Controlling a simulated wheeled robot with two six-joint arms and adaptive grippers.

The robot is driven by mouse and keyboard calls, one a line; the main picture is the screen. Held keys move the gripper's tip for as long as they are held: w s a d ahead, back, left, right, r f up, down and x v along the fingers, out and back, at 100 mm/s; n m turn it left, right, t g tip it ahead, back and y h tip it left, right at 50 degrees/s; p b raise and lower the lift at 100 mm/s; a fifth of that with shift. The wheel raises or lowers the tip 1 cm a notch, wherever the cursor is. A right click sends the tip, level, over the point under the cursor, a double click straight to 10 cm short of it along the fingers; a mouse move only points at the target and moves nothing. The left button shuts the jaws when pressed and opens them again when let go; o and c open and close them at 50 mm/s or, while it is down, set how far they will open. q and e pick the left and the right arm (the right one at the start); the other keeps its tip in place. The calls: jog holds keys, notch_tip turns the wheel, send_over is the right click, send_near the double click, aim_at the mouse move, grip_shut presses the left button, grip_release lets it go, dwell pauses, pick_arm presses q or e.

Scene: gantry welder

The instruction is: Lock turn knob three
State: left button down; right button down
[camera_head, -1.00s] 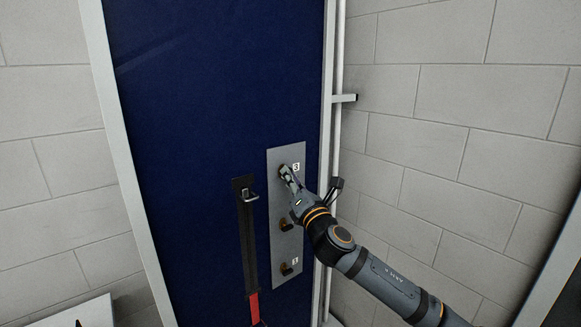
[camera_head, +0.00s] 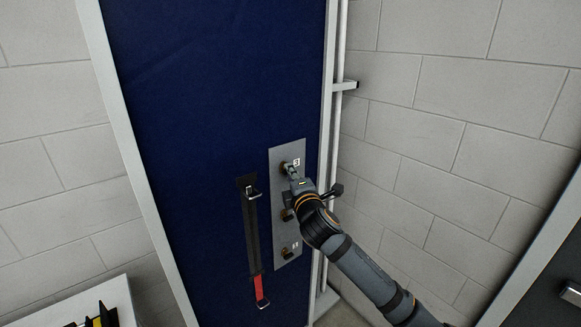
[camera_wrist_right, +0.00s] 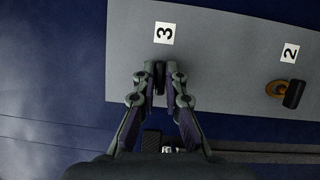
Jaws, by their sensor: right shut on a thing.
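A grey plate (camera_head: 285,242) on the blue panel carries turn knobs in a column, with small number labels. Knob three is at the top beside the label "3" (camera_head: 296,162), mostly hidden by my right gripper (camera_head: 290,172). In the right wrist view, my right gripper (camera_wrist_right: 160,78) has its fingertips closed around the dark knob three (camera_wrist_right: 160,72), just below the label "3" (camera_wrist_right: 164,33). Knob two (camera_wrist_right: 292,94) is black on an orange base, to the right and clear of the fingers. The lowest knob (camera_head: 288,254) shows below my right arm. My left gripper is not in view.
A black strap with a red end (camera_head: 260,288) hangs on the blue panel (camera_head: 200,90) left of the plate. A white pipe (camera_head: 339,130) runs down the panel's right side. A light table (camera_head: 100,300) stands at lower left.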

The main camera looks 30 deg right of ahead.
jog(key=shift+r+m+p, duration=0.1)
jog(key=shift+m+p, duration=0.25)
jog(key=shift+m, duration=0.15)
jog(key=c, duration=1.4)
grip_release()
jog(key=v, duration=0.7)
jog(key=shift+s+a, duration=0.1)
jog(key=shift+s, duration=0.1)
